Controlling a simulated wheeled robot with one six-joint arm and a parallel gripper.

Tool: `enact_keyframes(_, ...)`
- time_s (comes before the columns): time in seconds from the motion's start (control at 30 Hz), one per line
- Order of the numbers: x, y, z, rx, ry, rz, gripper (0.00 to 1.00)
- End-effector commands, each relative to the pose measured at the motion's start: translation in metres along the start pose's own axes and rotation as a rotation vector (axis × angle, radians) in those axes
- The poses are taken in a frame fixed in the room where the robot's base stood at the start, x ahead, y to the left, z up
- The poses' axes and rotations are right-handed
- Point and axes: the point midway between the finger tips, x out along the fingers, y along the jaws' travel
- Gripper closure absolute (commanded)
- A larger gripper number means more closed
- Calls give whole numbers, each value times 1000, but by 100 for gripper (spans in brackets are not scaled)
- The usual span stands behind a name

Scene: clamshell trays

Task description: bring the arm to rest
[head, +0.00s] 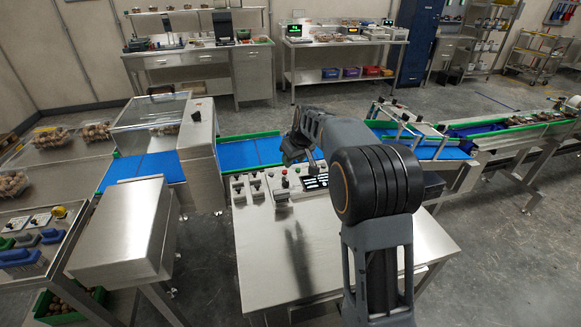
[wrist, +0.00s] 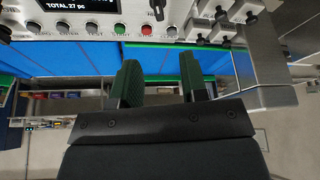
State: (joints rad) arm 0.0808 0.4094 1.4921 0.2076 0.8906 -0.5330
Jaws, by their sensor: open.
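My arm (head: 375,185) reaches up in front of the steel bench in the head view and bends over toward the control panel. My gripper (wrist: 160,78) shows in the wrist view with its two green-padded fingers apart and nothing between them. In the head view the arm's end is small and dark above the panel, and its fingers are hard to make out. The control panel (head: 285,187) also shows along the top of the wrist view (wrist: 85,27), with buttons and a display reading "TOTAL 27 pc".
A blue conveyor belt (head: 255,152) runs behind the panel. A clear-covered machine (head: 150,110) and a steel box (head: 125,225) stand at left, with clamshell trays (head: 95,131) beyond. The steel bench top (head: 280,255) is mostly bare. Open floor lies behind the conveyor.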

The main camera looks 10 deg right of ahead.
Motion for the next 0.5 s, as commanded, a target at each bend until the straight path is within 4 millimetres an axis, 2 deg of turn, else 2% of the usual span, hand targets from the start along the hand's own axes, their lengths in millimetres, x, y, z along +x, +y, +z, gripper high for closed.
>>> enact_keyframes(0.2, -12, 0, 0, 0, 1, 1, 60)
enact_keyframes(0.5, -13, 0, 0, 0, 0, 0, 60)
